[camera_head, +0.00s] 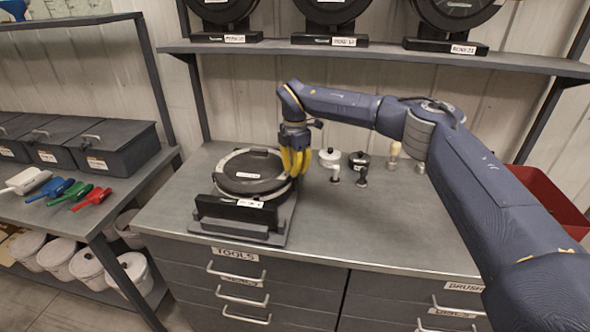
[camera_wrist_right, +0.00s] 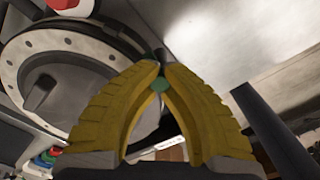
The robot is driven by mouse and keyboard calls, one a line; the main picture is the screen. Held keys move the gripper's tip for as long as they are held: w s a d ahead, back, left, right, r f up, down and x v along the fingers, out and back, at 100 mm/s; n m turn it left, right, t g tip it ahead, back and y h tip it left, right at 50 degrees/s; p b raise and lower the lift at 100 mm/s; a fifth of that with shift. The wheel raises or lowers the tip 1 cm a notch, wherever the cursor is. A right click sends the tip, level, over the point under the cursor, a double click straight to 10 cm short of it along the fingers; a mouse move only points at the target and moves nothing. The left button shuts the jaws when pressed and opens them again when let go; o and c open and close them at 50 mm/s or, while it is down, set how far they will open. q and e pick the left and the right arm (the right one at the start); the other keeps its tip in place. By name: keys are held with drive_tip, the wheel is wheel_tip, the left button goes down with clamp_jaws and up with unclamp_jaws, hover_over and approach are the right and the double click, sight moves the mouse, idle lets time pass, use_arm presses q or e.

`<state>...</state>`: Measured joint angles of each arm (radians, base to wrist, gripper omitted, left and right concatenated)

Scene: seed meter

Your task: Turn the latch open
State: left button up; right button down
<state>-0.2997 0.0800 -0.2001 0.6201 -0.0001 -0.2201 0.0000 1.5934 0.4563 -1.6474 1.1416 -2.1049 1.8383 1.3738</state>
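The seed meter (camera_head: 250,172) is a round dark unit with a pale rim, lying flat on a black stand on the workbench. My right gripper (camera_head: 296,165), with yellow fingers, points down at the right edge of the meter. In the right wrist view its fingertips (camera_wrist_right: 160,70) nearly meet beside the meter's pale, bolted rim (camera_wrist_right: 70,42). A small green piece (camera_wrist_right: 158,85) fills the narrow gap between the fingers. It may be the latch, but the fingers hide most of it. The head view does not show the latch clearly. My left gripper is not in view.
Small pots (camera_head: 329,158) and fittings (camera_head: 362,177) stand right of the gripper. A red bin (camera_head: 550,200) is at the far right. A shelf (camera_head: 380,54) with several round units runs above the bench. The front middle of the bench is clear.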

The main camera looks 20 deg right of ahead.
idle(0.3)
drive_tip(key=c, duration=1.3)
unclamp_jaws()
wheel_tip(320, 180, up, 12)
